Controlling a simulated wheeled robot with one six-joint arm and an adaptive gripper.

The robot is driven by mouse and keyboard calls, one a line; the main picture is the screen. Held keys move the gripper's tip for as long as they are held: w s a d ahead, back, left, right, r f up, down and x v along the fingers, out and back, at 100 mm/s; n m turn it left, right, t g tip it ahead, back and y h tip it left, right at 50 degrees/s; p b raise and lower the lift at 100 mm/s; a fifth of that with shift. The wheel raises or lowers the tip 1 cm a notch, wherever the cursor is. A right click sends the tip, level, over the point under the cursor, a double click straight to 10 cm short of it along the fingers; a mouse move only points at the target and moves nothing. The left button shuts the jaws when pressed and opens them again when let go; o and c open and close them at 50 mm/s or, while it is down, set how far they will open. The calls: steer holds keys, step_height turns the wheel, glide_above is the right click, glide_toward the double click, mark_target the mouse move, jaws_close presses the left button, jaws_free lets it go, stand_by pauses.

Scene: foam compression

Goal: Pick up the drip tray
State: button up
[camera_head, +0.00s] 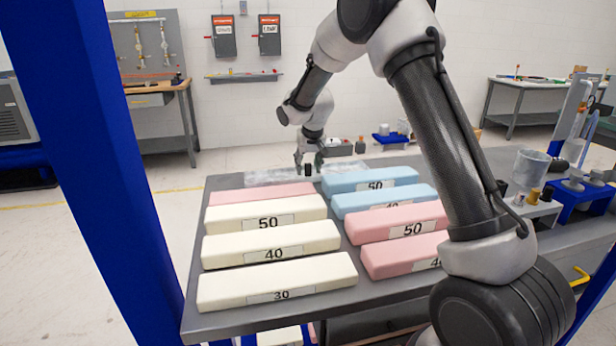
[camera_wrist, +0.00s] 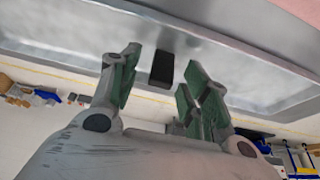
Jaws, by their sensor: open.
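The drip tray (camera_head: 265,177) is a shallow, shiny grey metal tray at the far edge of the table, behind the foam blocks. In the wrist view the tray (camera_wrist: 75,30) spans the upper part, with a raised rim. A small black block-like part (camera_wrist: 162,68), perhaps a handle, shows at the tray's near side. My gripper (camera_head: 309,158) is at the tray's far side. In the wrist view its green-padded fingers (camera_wrist: 161,62) are open, one on each side of the black part. Contact cannot be told.
Cream (camera_head: 265,247), pink (camera_head: 400,222) and blue (camera_head: 370,180) foam blocks with number labels fill the table (camera_head: 195,320) in front of the tray. A clear cup (camera_head: 530,167) and small fixtures stand at the right.

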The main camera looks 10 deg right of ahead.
steer(key=shift+f, duration=0.1)
steer(key=shift+c, duration=0.4)
jaws_close()
